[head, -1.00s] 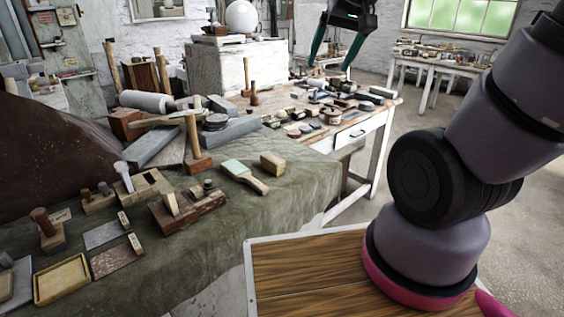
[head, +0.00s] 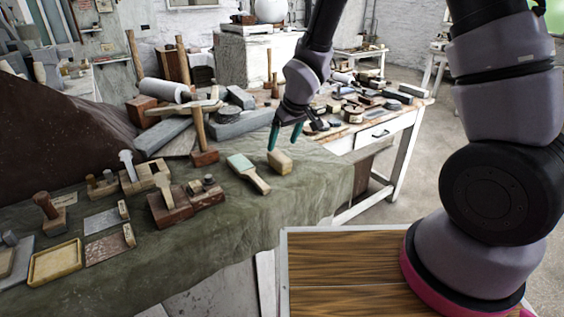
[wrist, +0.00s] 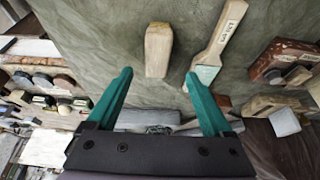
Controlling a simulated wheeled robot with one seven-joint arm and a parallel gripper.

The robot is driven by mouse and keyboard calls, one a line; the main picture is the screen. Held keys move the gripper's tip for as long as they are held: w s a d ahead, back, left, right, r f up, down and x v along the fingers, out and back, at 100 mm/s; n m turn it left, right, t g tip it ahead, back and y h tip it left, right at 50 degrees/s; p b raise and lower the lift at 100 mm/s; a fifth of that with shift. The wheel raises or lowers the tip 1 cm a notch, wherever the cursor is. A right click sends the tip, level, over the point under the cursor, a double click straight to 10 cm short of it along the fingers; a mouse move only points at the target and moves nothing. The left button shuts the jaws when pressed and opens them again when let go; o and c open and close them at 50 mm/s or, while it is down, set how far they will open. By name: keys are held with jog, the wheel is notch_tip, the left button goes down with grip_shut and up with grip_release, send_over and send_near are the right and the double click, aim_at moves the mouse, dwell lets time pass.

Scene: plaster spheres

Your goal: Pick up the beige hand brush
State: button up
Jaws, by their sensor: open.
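A beige, block-shaped piece (head: 280,162), which looks like the hand brush, lies on the green cloth near its right edge. In the wrist view this beige block (wrist: 158,48) lies beyond the fingertips, roughly centred between them. A flat brush with a wooden handle and pale green head (head: 247,172) lies just left of it; it also shows in the wrist view (wrist: 217,45), to the block's right. My gripper (head: 284,146) is open and empty, just above the beige block, its teal fingers pointing down. The wrist view shows the open fingers (wrist: 158,73) apart from the block.
A wooden mallet (head: 203,150) stands upright left of the flat brush. Wooden planes (head: 172,210) and a shallow tray (head: 55,263) lie farther left. A white-sided workbench (head: 385,135) with small tools stands behind. The cloth in front of the beige block is clear.

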aim_at(280, 156)
jog(key=x, duration=0.8)
jog(key=shift+d+f, duration=0.1)
jog(key=shift+d, duration=0.2)
grip_shut()
